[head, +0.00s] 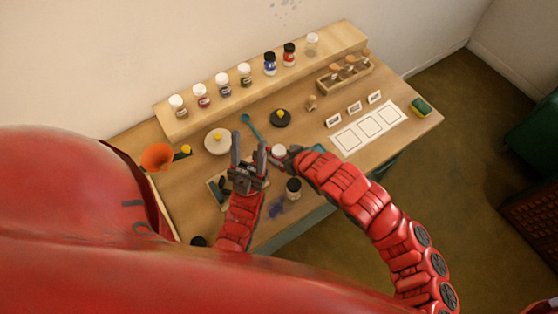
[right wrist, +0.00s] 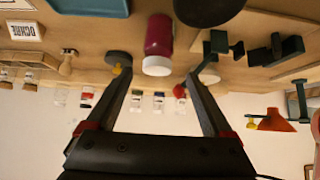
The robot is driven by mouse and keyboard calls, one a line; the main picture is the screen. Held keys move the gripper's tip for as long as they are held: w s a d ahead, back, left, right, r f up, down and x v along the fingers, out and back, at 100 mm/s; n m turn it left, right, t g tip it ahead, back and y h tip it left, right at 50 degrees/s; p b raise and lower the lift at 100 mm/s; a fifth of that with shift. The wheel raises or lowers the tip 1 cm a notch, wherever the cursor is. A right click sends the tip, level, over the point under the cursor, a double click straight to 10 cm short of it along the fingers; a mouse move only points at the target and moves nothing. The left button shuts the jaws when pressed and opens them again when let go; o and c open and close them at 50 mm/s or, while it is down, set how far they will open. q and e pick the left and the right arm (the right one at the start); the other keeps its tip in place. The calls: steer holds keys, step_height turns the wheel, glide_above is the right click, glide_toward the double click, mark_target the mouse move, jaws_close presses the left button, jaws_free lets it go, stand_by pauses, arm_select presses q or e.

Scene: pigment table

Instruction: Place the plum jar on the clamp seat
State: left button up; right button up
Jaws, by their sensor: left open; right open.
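The plum jar (right wrist: 158,36) has a plum body and a white lid, and stands on the table. In the head view its white lid (head: 278,152) shows beside my right gripper (head: 288,156). In the right wrist view my right gripper (right wrist: 160,76) is open, with the jar in line with the gap between its fingertips and not gripped. My left gripper (head: 249,143) is open and empty, left of the jar. A dark clamp-like fixture (right wrist: 284,50) shows in the right wrist view; in the head view a board with dark parts (head: 217,188) is partly hidden by my left arm.
A raised shelf (head: 180,127) holds several jars at the back.

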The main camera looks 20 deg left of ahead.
steer(key=b+x, duration=0.4)
steer(key=shift+w+d+f, duration=0.15)
steer(key=shift+f, duration=0.35)
steer(key=shift+w+a+f, duration=0.15)
steer(key=shift+w+a, duration=0.15)
steer(key=shift+a, duration=0.05)
steer(key=shift+s, duration=0.1)
steer(key=shift+c, duration=0.9)
jaws_close()
